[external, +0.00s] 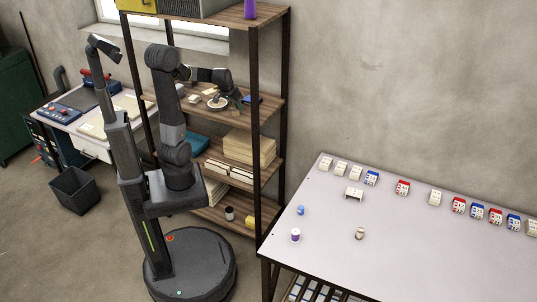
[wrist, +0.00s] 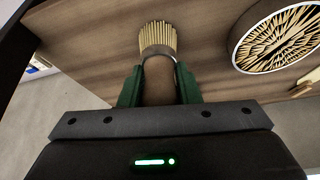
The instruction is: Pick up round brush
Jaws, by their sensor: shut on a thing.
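A brush (wrist: 158,38) with a tuft of straight tan bristles, a grey band and a brown handle is in the middle of the wrist view. My gripper (wrist: 159,84) has its green fingers on either side of the handle, shut on it. The bristles point away from me, over the wooden shelf board (wrist: 95,58). In the external view my gripper (external: 238,97) is at the middle shelf. The brush is too small to make out there.
A round dish-like thing with a light rim and radiating tan bristles or sticks (wrist: 283,38) lies close on the right; it shows on the shelf (external: 217,102) too. Shelf posts (external: 256,120) stand nearby. A table (external: 400,260) with small items stands right.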

